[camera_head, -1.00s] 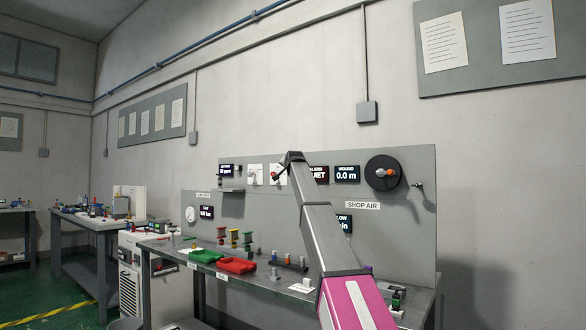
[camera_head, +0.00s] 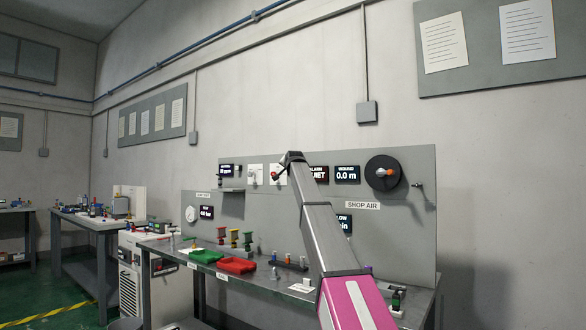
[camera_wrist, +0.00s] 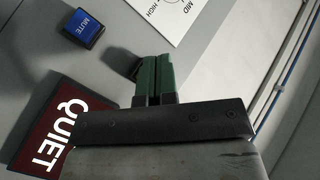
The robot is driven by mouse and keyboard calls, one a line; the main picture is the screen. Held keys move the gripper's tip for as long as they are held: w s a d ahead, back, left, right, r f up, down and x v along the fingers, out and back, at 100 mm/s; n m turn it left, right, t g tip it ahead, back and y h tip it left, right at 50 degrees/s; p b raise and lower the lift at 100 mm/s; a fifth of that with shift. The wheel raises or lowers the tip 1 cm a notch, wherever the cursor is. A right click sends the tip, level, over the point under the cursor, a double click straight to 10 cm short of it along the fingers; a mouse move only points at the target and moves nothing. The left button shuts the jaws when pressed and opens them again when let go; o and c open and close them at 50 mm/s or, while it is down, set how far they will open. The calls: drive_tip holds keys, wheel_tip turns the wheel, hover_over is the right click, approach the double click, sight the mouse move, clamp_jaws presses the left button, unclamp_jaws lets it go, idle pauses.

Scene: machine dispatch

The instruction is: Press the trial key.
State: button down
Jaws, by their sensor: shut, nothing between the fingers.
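My gripper (camera_wrist: 153,82) is shut and empty; its green fingers point at the grey panel in the wrist view. A blue key marked MUTE (camera_wrist: 84,29) is up and to the left of the fingertips, apart from them. A dark patch (camera_wrist: 121,63) lies just left of the fingertips; I cannot tell whether it is a key or a shadow. I can read no key marked trial in either view. In the head view my arm reaches up to the panel (camera_head: 400,240) and hides part of it.
A dark red display reading QUIET (camera_wrist: 62,128) is left of my gripper. A white card marked MID and HIGH (camera_wrist: 178,12) is above it. On the bench below are a green tray (camera_head: 206,256), a red tray (camera_head: 237,266) and several small parts. A black reel (camera_head: 386,177) is right of my arm.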

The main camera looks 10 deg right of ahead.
drive_tip(key=shift+w+d, duration=0.1)
drive_tip(key=shift+w+d, duration=0.2)
drive_tip(key=shift+w+d, duration=0.35)
drive_tip(key=shift+w, duration=0.05)
idle(1.0)
idle(0.4)
drive_tip(key=shift+s+a, duration=0.65)
drive_tip(key=shift+s, duration=0.05)
drive_tip(key=shift+s+a, duration=1.65)
drive_tip(key=shift+s, duration=0.2)
